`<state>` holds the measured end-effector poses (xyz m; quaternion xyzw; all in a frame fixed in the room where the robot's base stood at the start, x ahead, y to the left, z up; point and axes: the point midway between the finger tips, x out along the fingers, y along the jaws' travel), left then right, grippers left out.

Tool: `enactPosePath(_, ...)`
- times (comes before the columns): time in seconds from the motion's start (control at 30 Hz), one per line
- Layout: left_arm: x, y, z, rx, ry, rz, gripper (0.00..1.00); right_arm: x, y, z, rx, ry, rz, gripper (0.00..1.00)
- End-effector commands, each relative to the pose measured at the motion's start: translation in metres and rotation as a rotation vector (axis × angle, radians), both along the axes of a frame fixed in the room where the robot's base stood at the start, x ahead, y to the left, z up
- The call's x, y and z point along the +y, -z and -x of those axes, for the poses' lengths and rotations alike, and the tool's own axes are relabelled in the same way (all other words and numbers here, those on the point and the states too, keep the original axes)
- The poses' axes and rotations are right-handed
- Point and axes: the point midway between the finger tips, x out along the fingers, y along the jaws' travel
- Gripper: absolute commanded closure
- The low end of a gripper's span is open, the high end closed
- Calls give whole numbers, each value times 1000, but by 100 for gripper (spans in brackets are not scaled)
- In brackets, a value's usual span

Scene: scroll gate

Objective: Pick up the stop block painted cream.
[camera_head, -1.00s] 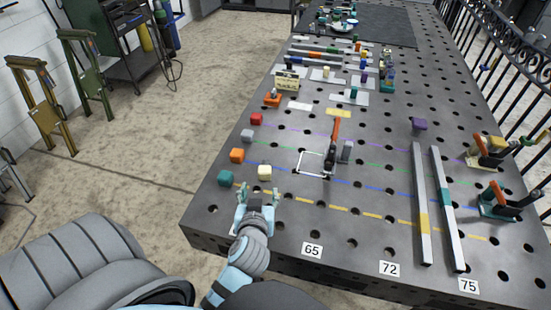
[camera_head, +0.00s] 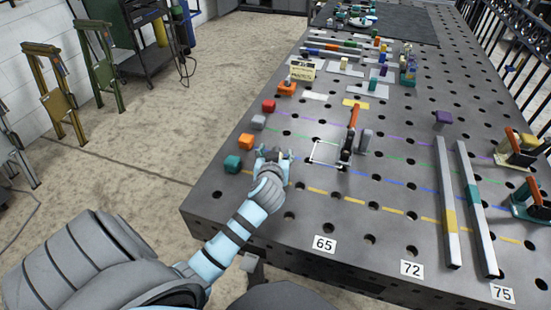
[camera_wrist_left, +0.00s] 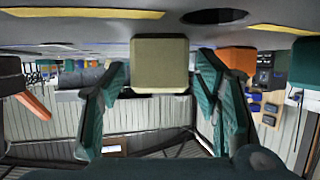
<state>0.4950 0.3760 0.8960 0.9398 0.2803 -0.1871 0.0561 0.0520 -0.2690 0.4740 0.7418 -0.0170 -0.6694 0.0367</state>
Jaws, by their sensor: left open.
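The cream stop block (camera_wrist_left: 160,66) shows in the left wrist view, which is upside down with the tabletop along the upper edge. The block rests on the table between the spread fingers of my left gripper (camera_wrist_left: 163,85). The gripper is open, with a visible gap on each side of the block. In the head view, my left gripper (camera_head: 273,156) is low over the near left part of the table and hides the cream block. My right gripper is not in view.
Near the left edge stand a teal block (camera_head: 232,164), an orange block (camera_head: 246,140), a grey block (camera_head: 258,121) and a red block (camera_head: 268,105). A toggle clamp (camera_head: 349,137) and a white square outline (camera_head: 318,153) lie right of my gripper. Two long rails (camera_head: 447,205) lie farther right.

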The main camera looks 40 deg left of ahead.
Motion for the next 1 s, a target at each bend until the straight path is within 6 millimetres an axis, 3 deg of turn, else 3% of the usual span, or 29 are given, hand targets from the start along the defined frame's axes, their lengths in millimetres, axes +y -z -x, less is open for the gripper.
enactPosePath(0.03,0,-1,0,0,0,0,45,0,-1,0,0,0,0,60)
enactPosePath(0.3,0,-1,0,0,0,0,88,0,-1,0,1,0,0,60)
enactPosePath(0.4,0,-1,0,0,1,0,100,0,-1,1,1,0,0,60)
enactPosePath(0.77,0,-11,0,-3,2,-1,100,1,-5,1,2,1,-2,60)
enactPosePath(0.87,0,-29,0,-5,1,-2,100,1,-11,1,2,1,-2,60)
enactPosePath(1.0,0,-72,-1,-9,2,-2,100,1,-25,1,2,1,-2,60)
